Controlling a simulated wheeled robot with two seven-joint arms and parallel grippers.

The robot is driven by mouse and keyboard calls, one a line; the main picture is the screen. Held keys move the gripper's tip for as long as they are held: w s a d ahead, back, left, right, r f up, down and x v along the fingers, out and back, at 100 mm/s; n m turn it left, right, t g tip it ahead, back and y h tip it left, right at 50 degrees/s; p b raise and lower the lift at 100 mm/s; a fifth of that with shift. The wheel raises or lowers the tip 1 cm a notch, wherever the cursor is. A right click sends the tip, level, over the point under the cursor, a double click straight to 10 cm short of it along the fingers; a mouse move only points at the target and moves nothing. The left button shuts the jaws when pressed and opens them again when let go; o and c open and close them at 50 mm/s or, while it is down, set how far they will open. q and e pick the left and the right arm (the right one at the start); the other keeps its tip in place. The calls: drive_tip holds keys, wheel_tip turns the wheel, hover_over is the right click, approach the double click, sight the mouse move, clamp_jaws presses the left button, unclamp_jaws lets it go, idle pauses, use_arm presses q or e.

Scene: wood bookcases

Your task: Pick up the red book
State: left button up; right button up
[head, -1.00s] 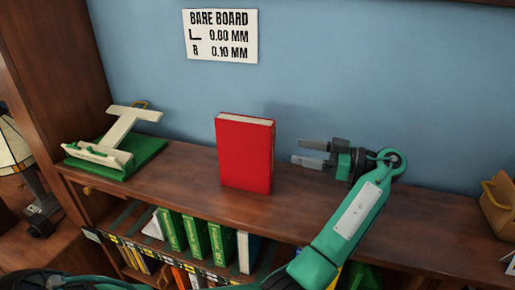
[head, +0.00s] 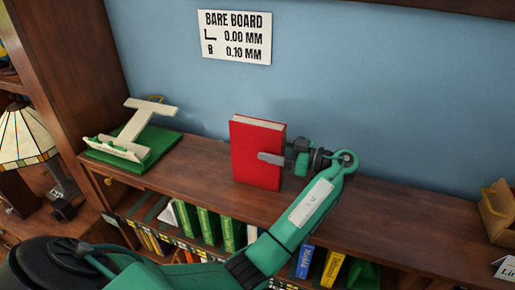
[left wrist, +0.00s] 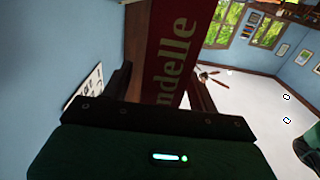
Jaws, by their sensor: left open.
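The red book (head: 256,168) stands upright on top of the wooden bookcase, its front cover facing me. My left gripper (head: 268,156) is at the book's right edge, open, with one grey finger across the front cover. The other finger is hidden behind the book. In the left wrist view the book's red spine (left wrist: 174,55), with pale letters ending in "ndelle", lies between the two dark fingers of the left gripper (left wrist: 163,85). I cannot tell whether either finger touches the book. My right gripper is not in view.
A green and cream stand (head: 136,145) sits left of the book. A wooden holder (head: 497,212) is at the far right end. The blue wall (head: 380,90) with a sign (head: 235,37) is behind. Several books fill the shelf below. The bookcase top (head: 400,215) is clear to the right.

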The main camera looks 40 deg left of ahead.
use_arm(q)
drive_tip(key=shift+s+a+r+p, duration=0.2)
drive_tip(key=shift+a+p, duration=0.1)
drive_tip(key=shift+a, duration=0.3)
drive_tip(key=shift+s+a+f, duration=0.15)
drive_tip(key=shift+a, duration=0.35)
drive_tip(key=shift+f, duration=0.1)
clamp_jaws()
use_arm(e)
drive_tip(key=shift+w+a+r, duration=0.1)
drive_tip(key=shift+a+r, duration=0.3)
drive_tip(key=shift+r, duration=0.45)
use_arm(q)
drive_tip(key=shift+r, duration=0.25)
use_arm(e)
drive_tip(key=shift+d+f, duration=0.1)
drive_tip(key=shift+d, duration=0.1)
